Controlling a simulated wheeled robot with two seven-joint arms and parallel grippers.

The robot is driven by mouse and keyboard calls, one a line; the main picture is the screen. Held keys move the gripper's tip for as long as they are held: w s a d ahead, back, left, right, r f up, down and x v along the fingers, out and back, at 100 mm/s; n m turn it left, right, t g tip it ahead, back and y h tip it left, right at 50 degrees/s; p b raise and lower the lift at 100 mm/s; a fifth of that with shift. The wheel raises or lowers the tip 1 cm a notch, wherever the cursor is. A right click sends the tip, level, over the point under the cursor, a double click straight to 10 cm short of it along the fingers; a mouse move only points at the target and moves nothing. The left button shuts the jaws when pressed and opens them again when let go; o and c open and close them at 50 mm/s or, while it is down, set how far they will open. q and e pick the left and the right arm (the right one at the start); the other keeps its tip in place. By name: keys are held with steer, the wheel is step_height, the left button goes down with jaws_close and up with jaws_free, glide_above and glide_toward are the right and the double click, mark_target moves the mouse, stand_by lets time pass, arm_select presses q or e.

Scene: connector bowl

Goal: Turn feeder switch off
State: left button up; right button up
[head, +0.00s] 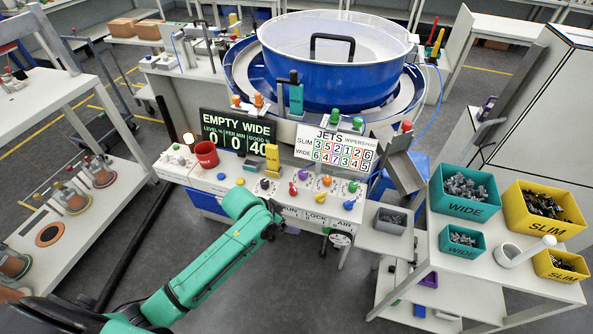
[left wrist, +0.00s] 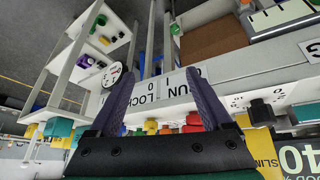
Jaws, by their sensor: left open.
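The control panel (head: 300,193) stands at the front of the blue bowl machine and carries several coloured knobs and buttons. No label that I can read marks one of them as the feeder switch. A black knob (head: 264,184) sits on the panel top; a black knob (left wrist: 262,112) also shows in the left wrist view beside a dial scale. My left gripper (head: 272,230) is at the panel's front face, open. In the left wrist view its two dark fingers (left wrist: 160,100) are spread before upside-down lettering ending in "UN" and "LOCK". My right gripper is not visible.
Display boards (head: 238,135) rise behind the controls. A small grey tray (head: 392,219) is at the panel's right. Teal (head: 463,208) and yellow bins stand on the right table. A round gauge (left wrist: 112,74) is near the fingers.

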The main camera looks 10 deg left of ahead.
arm_select(q)
step_height(320, 180, up, 6)
steer(key=w+d+m, duration=0.2)
steer(key=m+g, duration=0.2)
glide_toward(293, 186)
steer(key=p+x, duration=0.2)
steer(key=x, duration=0.6)
steer(key=shift+p, duration=0.4)
jaws_close()
